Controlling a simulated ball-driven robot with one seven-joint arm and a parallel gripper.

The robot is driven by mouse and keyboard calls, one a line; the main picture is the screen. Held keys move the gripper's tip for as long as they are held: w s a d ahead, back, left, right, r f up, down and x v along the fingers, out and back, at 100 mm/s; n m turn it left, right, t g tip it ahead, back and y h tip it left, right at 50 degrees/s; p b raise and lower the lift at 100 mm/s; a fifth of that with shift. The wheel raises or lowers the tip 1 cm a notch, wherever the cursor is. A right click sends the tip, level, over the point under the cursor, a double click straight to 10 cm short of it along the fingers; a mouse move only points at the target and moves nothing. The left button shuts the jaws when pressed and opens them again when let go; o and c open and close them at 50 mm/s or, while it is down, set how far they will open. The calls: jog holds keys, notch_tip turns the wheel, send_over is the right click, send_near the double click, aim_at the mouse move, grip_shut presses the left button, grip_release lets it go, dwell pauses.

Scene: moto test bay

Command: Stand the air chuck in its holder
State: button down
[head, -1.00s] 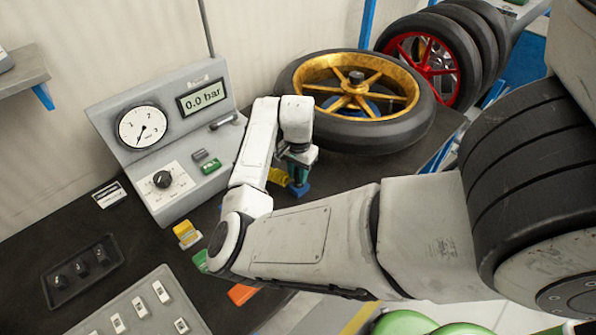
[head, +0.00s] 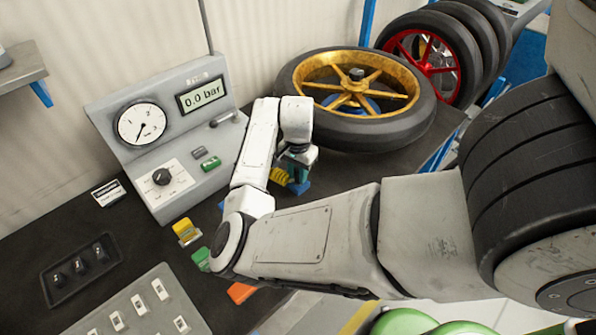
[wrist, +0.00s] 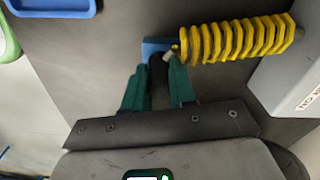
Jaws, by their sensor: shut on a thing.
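My gripper (wrist: 158,75), with green fingers, is shut on the dark air chuck (wrist: 158,70), most of which the fingers hide. A blue block, apparently the holder (wrist: 156,43), lies just beyond the fingertips; in the head view the blue block (head: 303,188) is right below my gripper (head: 298,173). Whether the chuck sits in the holder or only above it, I cannot tell. A yellow coiled hose (wrist: 235,38) runs right from the fingertips, its grey end close to the chuck; it also shows in the head view (head: 280,176).
The grey gauge console (head: 180,130) reads 0.0 bar and stands left of my arm. A gold-rimmed wheel (head: 395,128) lies close behind my gripper. Yellow (head: 185,230) and green (head: 201,258) blocks and a dark tray (head: 60,290) are on the bench. A blue tray (wrist: 50,12) shows in the wrist view.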

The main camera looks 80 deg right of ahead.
dwell(0.4)
jog(key=shift+c, duration=2.3)
grip_release()
jog(key=shift+r+p, duration=3.35)
jog(key=shift+r, duration=0.2)
